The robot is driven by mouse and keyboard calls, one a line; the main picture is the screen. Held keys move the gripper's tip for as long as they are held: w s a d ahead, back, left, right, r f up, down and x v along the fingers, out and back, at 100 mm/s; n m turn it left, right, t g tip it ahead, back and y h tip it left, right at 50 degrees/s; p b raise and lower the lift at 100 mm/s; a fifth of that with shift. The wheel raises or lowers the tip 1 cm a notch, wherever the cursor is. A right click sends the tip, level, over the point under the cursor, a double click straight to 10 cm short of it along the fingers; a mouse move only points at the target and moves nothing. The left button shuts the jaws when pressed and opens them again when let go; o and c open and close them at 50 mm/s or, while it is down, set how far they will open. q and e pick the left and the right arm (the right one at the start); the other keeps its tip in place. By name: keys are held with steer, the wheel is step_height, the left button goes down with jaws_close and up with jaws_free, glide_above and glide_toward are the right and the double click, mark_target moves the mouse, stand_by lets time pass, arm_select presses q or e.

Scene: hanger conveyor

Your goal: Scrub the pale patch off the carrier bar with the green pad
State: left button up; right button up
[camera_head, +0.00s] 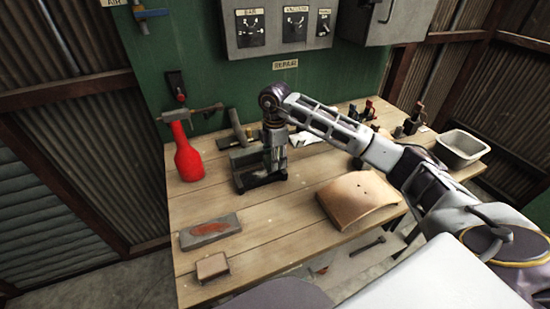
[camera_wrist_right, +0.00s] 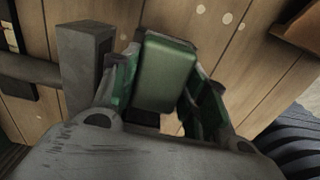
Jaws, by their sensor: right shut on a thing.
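My right gripper (camera_head: 272,172) points down at the back middle of the wooden bench, beside a dark grey vise-like fixture (camera_head: 243,168). In the right wrist view, the gripper (camera_wrist_right: 165,95) is shut on the green pad (camera_wrist_right: 167,72), a block with rounded edges between its two fingers. A grey metal post with a bar (camera_wrist_right: 78,68) stands close to the left finger. I cannot tell whether this is the carrier bar or part of the fixture. I cannot make out the pale patch in either view. My left gripper is not in view.
On the bench (camera_head: 275,225), a red bottle-shaped thing (camera_head: 188,160) stands left. A grey block with a reddish patch (camera_head: 210,230) and a small brown block (camera_head: 212,267) lie front left. A curved tan panel (camera_head: 358,198) and a metal tray (camera_head: 461,148) are right. The front middle is clear.

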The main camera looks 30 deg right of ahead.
mark_target(265, 167)
steer(key=shift+f+b, duration=0.35)
steer(key=shift+f, duration=0.4)
stand_by(0.4)
steer(key=shift+a, duration=0.1)
steer(key=shift+w+a+r+p, duration=0.15)
steer(key=shift+a+p, duration=0.35)
steer(key=shift+a, duration=1.3)
steer(key=shift+a, duration=0.2)
steer(key=shift+w+a, duration=0.1)
steer(key=shift+a, duration=1.65)
steer(key=shift+f, duration=0.3)
